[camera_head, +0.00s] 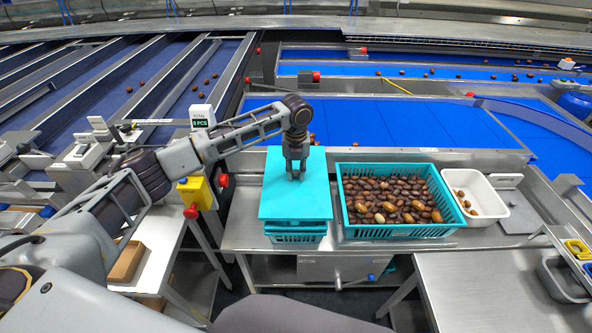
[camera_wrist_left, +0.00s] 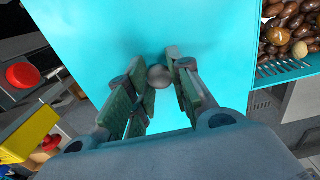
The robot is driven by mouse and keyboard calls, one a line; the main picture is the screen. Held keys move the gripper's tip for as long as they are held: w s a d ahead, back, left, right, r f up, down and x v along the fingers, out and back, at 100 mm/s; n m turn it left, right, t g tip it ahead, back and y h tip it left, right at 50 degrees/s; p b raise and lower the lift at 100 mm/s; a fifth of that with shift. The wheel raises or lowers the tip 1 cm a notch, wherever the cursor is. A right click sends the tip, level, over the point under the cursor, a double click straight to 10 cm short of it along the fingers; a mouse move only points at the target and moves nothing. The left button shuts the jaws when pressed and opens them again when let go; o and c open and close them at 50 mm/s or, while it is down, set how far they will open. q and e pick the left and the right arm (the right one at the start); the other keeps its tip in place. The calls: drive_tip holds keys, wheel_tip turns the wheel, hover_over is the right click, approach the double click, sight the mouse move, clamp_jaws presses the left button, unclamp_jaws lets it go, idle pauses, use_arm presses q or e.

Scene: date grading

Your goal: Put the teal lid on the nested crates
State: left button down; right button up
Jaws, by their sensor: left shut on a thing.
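The teal lid (camera_head: 280,205) is a flat square panel over the nested crates (camera_head: 295,235), whose teal rims and slotted side show below its front edge. The lid covers the crates' top. I cannot tell whether it rests on them or hangs just above. My left gripper (camera_head: 296,175) points down at the lid's middle. In the left wrist view, the gripper (camera_wrist_left: 156,92) is shut on the lid's round grey knob (camera_wrist_left: 158,76), with the teal lid (camera_wrist_left: 100,40) filling the middle. My right gripper is not in view.
A teal crate full of brown dates (camera_head: 400,232) stands close to the lid's right. Beyond it is a white bin (camera_head: 490,182) with a few dates. A yellow box with a red button (camera_head: 196,193) is to the left. A blue conveyor (camera_head: 400,125) runs behind.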

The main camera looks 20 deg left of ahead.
sight(296, 177)
use_arm(q)
drive_tip(key=shift+f+b, duration=1.65)
drive_tip(key=shift+f, duration=0.85)
drive_tip(key=shift+f+p, duration=0.15)
drive_tip(key=shift+p, duration=1.05)
idle(0.4)
drive_tip(key=shift+f, duration=0.65)
idle(1.7)
drive_tip(key=c, duration=0.8)
unclamp_jaws()
drive_tip(key=shift+r, duration=0.1)
